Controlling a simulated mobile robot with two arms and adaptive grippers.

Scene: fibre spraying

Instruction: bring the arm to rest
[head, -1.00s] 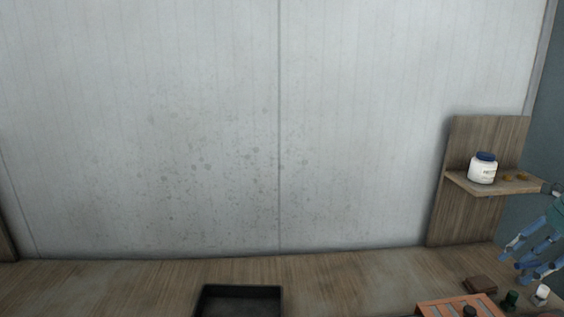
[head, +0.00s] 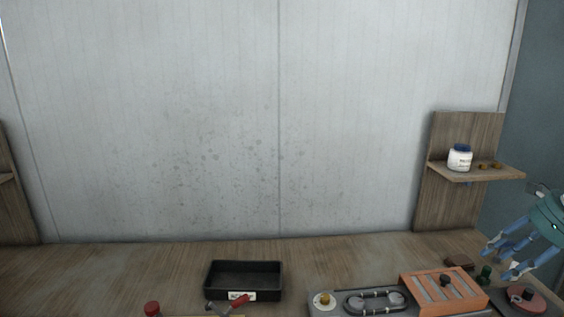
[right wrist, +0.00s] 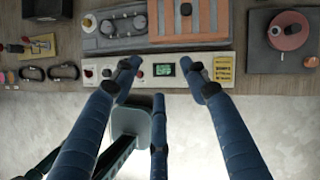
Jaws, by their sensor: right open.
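My right gripper (head: 516,258) shows at the right edge of the head view, its blue fingers spread and empty, above the right end of the wooden workbench (head: 100,275). In the right wrist view its fingers (right wrist: 160,80) are apart with nothing between them. A control panel (right wrist: 218,68) with a small green screen lies beyond the fingertips in that view. My left gripper is not in view.
A black tray (head: 243,267) stands on the bench. An orange slotted block (head: 445,292) and a red round part (head: 524,298) lie near the right end. A white jar (head: 460,158) with a blue lid stands on a wooden shelf (head: 478,174). The bench's left stretch looks mostly clear.

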